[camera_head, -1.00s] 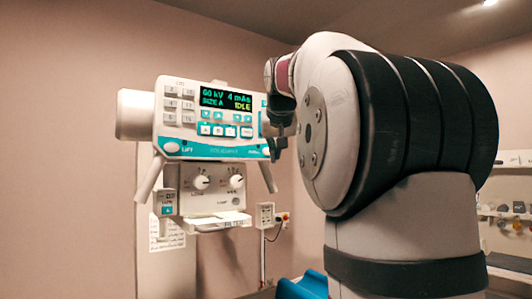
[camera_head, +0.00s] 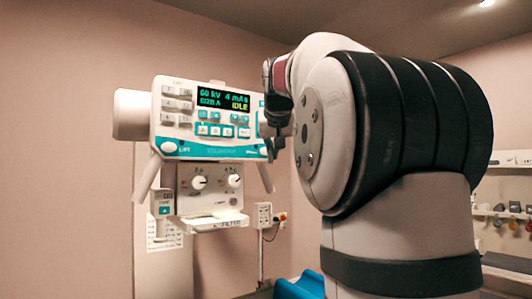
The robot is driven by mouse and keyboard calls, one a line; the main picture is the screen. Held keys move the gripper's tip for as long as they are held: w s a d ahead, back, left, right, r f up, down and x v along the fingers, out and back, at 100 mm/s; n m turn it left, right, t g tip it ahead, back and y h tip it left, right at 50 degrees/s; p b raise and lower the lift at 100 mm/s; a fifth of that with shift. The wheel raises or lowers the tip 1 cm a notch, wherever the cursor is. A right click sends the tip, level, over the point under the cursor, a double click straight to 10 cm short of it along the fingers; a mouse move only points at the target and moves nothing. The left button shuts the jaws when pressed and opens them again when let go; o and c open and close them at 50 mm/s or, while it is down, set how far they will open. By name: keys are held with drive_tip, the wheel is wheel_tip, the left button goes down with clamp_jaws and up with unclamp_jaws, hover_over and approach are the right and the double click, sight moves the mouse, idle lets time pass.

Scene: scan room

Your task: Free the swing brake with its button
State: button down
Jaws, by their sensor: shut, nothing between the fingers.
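The white and teal tube-head control panel (camera_head: 208,150) faces me left of centre, with a lit display (camera_head: 223,99) reading 60 kV, 4 mAs and IDLE. A round white button (camera_head: 169,147) at its lower left is marked LIFT. A similar round white button (camera_head: 263,148) sits at the lower right corner; its small label is too blurred to read. My gripper (camera_head: 275,156) is shut and empty, pointing down just right of that button. I cannot tell whether it touches the panel. My gripper and wrist hide part of the panel's right edge.
Below the panel is a box with two knobs (camera_head: 209,190) and a tray-like ledge, flanked by two angled handles. A wall box (camera_head: 263,215) with a cable is behind. My large arm fills the right side. A shelf with small items (camera_head: 503,215) stands far right.

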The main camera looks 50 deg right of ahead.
drive_tip(key=shift+w, duration=0.1)
drive_tip(key=shift+w+d, duration=0.1)
drive_tip(key=shift+w, duration=0.2)
drive_tip(key=shift+w+d, duration=0.1)
drive_tip(key=shift+w, duration=0.3)
idle(0.6)
drive_tip(key=shift+s, duration=0.1)
drive_tip(key=shift+s+a+p, duration=0.2)
drive_tip(key=shift+s+p, duration=0.2)
drive_tip(key=shift+s, duration=0.35)
drive_tip(key=shift+s+a+p, duration=0.2)
drive_tip(key=shift+s, duration=0.6)
drive_tip(key=shift+s+a+p, duration=0.15)
drive_tip(key=shift+s+p, duration=0.05)
drive_tip(key=shift+s, duration=0.65)
drive_tip(key=shift+s+a+p, duration=0.2)
drive_tip(key=shift+s, duration=0.6)
